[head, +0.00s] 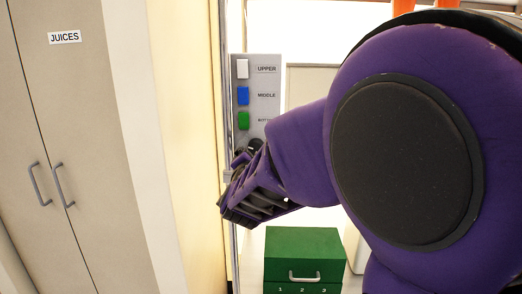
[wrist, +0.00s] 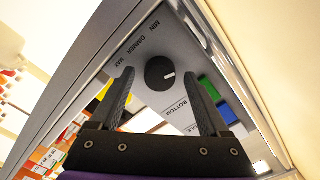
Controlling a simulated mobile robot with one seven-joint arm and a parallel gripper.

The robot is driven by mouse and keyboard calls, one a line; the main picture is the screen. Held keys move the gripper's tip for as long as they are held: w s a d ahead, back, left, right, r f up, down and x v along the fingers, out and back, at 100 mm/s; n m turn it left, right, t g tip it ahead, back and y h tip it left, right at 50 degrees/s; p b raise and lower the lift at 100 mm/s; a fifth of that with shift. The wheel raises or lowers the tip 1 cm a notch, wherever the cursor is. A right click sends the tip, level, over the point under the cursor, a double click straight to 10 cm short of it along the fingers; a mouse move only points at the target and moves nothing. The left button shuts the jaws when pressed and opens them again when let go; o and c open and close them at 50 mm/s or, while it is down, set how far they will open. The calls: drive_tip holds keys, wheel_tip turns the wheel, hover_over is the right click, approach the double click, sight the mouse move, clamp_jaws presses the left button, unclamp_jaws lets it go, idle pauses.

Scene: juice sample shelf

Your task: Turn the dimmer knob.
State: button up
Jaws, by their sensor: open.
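The dimmer knob (wrist: 160,73) is a round black knob with a white mark, on a grey panel (wrist: 185,45). In the wrist view its mark points right, and the words DIMMER, MIN and MAX are printed to its upper left. My gripper (wrist: 158,80) is open, its two dark fingers on either side of the knob in the picture. I cannot tell whether they touch it. In the head view my gripper (head: 238,203) is at the lower end of the panel (head: 268,85), and a dark round part shows just above it.
The panel carries a white button (head: 242,69), a blue button (head: 243,96) and a green button (head: 243,120), labelled upper, middle and bottom. A green drawer box (head: 305,250) stands below. A beige cabinet (head: 75,130) marked JUICES is at the left.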

clamp_jaws()
drive_tip(key=shift+n+p, duration=0.4)
drive_tip(key=shift+n, duration=1.1)
unclamp_jaws()
drive_tip(key=shift+s, duration=0.1)
